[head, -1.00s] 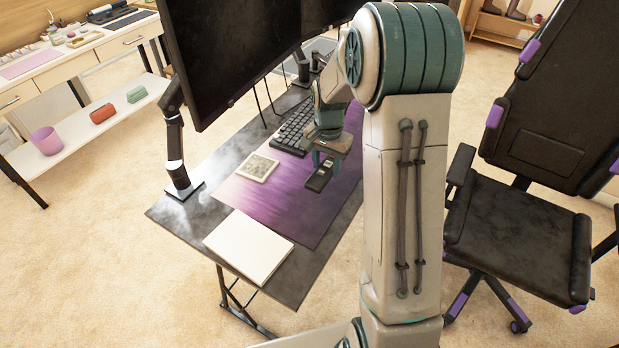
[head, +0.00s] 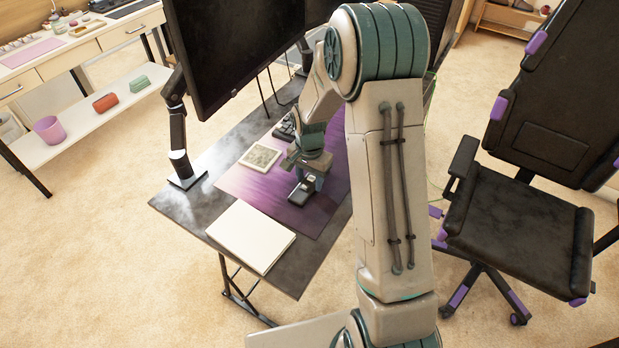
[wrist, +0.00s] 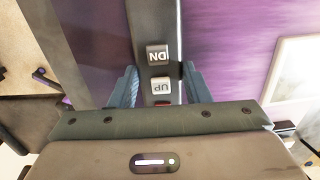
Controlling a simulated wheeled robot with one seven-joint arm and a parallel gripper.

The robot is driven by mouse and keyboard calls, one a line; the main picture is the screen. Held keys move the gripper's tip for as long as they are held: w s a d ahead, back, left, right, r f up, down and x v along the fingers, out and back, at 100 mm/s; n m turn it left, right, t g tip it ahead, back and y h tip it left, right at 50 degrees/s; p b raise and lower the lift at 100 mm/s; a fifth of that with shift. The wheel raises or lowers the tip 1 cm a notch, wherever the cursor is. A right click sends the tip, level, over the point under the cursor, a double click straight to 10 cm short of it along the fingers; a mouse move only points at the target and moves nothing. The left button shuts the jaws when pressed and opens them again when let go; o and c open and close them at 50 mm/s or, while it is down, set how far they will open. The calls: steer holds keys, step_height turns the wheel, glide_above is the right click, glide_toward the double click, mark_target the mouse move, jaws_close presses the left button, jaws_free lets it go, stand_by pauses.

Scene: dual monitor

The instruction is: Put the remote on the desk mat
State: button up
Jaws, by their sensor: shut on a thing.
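The remote (wrist: 146,22) is a dark, narrow bar with DN and UP buttons. My gripper (wrist: 160,85) is shut on it in the wrist view, with one blue-grey finger on each side. In the head view the remote (head: 302,191) shows below my gripper (head: 309,180), over the purple desk mat (head: 255,188). The mat also shows in the wrist view (wrist: 235,45). I cannot tell whether the remote touches the mat or hangs just above it. My arm hides the right part of the mat.
A pale square item (head: 260,157) lies on the mat, left of my gripper. A white pad (head: 250,236) lies at the desk's near end. A monitor (head: 235,50) overhangs the desk. An office chair (head: 520,225) stands right.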

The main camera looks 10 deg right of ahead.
mark_target(309, 182)
steer(key=shift+f, duration=0.25)
steer(key=o, duration=1)
steer(key=shift+r, duration=0.1)
steer(key=shift+o, duration=0.2)
steer(key=shift+r, duration=0.1)
step_height(309, 182, up, 11)
steer(key=s+r+n+t, duration=0.1)
steer(key=s+r+n, duration=0.3)
steer(key=s, duration=0.7)
steer(key=s+r+n+t, duration=0.1)
steer(key=s+r+n, duration=0.4)
steer(key=s, duration=0.6)
steer(key=shift+s+r+t+p, duration=0.3)
steer(key=shift+s+r, duration=0.05)
steer(key=shift+s, duration=0.05)
